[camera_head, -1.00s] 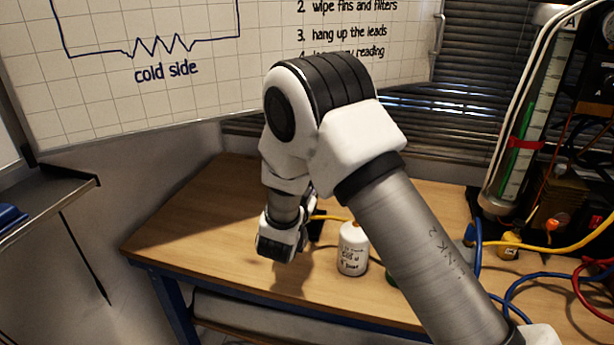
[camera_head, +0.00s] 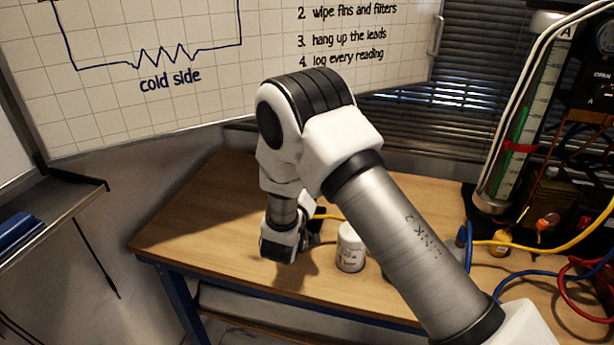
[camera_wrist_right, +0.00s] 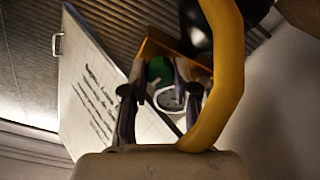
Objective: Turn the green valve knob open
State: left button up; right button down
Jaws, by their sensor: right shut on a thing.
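My right arm crosses the head view from the lower right. My right gripper (camera_wrist_right: 160,80) shows in the right wrist view with a finger on each side of the green knob (camera_wrist_right: 159,68), shut on it. A white rounded thing (camera_wrist_right: 170,99) shows just below the green between the fingers. In the head view my right wrist hangs low over the left part of the table and hides the fingers and the knob. My left gripper is in neither view.
A white canister (camera_head: 350,248) stands on the wooden table (camera_head: 205,215), right of my wrist. A yellow hose (camera_wrist_right: 228,75) loops close in front of the right finger. Cables and a gauge rig (camera_head: 520,150) crowd the right side. The table's left part is clear.

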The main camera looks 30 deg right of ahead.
jog(key=shift+n+p, duration=0.5)
jog(key=shift+n, duration=0.8)
jog(key=c, duration=0.9)
grip_release()
jog(key=shift+d+f, duration=0.1)
jog(key=shift+d, duration=0.05)
jog(key=v, duration=0.7)
jog(key=shift+s+a, duration=0.15)
jog(key=shift+a, duration=0.1)
jog(key=shift+d, duration=0.1)
